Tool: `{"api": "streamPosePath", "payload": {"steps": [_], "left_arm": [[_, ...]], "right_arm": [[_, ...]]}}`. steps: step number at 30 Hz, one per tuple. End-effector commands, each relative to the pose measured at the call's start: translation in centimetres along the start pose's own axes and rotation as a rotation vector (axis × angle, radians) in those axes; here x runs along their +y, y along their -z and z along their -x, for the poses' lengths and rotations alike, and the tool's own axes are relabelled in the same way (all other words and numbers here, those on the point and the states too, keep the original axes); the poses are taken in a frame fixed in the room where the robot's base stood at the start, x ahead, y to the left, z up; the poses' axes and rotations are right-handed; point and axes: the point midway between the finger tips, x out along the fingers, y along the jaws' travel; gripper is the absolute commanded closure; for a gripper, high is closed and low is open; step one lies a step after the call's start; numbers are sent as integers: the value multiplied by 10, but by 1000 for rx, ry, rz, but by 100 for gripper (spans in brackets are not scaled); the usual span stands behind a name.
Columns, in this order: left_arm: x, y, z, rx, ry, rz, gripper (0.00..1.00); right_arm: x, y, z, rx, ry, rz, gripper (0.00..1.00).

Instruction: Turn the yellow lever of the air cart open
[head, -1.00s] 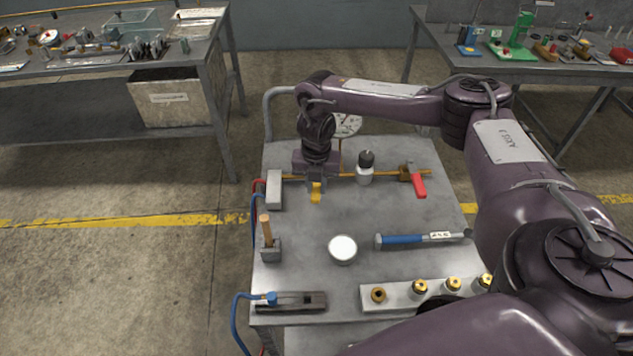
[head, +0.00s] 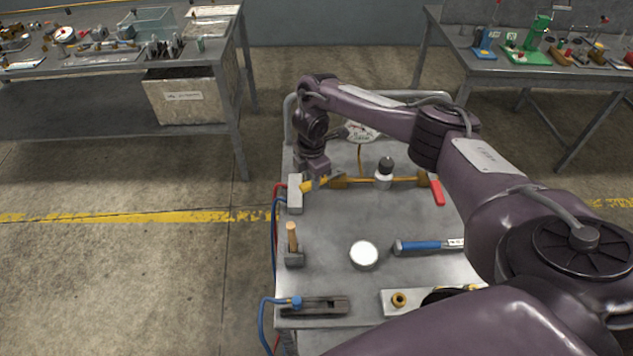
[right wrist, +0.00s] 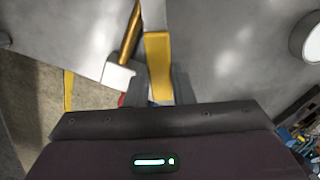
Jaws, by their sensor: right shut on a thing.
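The yellow lever (head: 309,186) sits on the brass pipe (head: 352,181) at the back of the air cart (head: 330,225). It points left, roughly along the pipe and slightly askew. My right gripper (head: 319,181) is over it from above and partly hides it. In the right wrist view the yellow lever (right wrist: 158,68) stands between the two fingers of my right gripper (right wrist: 161,88), which are shut on it. My left gripper is not in view.
A grey block (head: 295,194) with hoses is just left of the lever. A white-and-black fitting (head: 384,174) and a red handle (head: 438,191) are along the pipe.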

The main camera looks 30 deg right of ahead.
Motion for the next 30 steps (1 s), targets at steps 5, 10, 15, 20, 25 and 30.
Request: {"api": "streamPosePath", "payload": {"steps": [5,10,15,20,25,30], "left_arm": [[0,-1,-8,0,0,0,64],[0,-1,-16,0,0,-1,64],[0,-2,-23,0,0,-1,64],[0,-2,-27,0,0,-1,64],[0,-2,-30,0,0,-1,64],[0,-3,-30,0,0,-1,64]], "right_arm": [[17,-2,0,0,-4,-167,100],[28,-4,-1,0,-4,-304,100],[37,-8,0,-1,-4,-411,100],[42,-11,0,-1,-4,-480,100],[45,-13,1,-1,-4,-520,100],[46,-14,2,-2,-4,-537,100]]}}
